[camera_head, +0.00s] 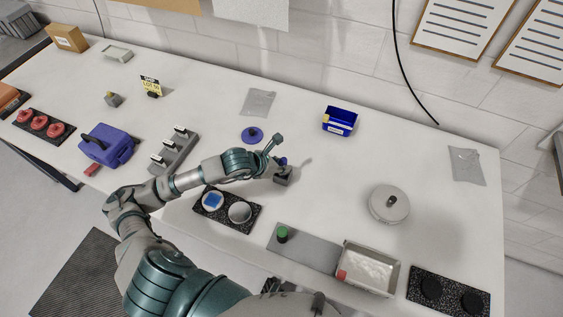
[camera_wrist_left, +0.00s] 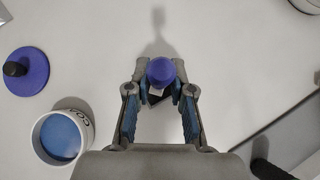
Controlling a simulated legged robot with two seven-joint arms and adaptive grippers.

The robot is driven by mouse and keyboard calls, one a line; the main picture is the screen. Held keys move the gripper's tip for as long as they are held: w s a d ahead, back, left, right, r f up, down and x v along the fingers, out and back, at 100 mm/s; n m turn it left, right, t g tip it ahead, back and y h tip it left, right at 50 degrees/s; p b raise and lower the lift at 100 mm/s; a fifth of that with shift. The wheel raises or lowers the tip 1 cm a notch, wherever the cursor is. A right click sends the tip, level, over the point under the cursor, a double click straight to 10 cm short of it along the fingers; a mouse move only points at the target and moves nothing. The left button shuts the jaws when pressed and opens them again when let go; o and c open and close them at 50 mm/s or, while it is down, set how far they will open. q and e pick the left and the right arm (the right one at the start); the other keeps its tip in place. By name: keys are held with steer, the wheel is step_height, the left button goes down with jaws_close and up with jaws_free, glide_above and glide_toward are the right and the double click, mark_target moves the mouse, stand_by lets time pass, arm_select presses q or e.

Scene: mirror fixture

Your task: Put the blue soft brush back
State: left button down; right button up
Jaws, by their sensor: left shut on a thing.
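My left gripper (camera_head: 282,174) is over the middle of the white table, with its fingers shut on the blue soft brush (camera_head: 284,161). In the left wrist view, the brush (camera_wrist_left: 160,72) shows end-on as a rounded blue-purple top between the fingertips (camera_wrist_left: 160,92). A shadow stretches away beyond it. How far the brush is above the table I cannot tell. A blue disc with a dark knob (camera_head: 252,134) lies behind my gripper, and it also shows in the wrist view (camera_wrist_left: 30,75). My right gripper does not show.
In the wrist view, a white can with blue inside (camera_wrist_left: 62,137) stands left of my gripper. A black holder (camera_head: 228,221) lies in front of my arm. A blue bin (camera_head: 340,121) and round grey fixture (camera_head: 389,205) stand right. A grey plate (camera_head: 300,250) and metal tray (camera_head: 368,268) lie near the front.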

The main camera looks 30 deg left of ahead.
arm_select(q)
steer(key=shift+f, duration=0.1)
steer(key=shift+a, duration=0.2)
steer(key=c, duration=0.9)
jaws_free()
steer(key=shift+a, duration=0.1)
steer(key=shift+c, duration=0.2)
steer(key=shift+s+r, duration=0.2)
steer(key=v, duration=1.1)
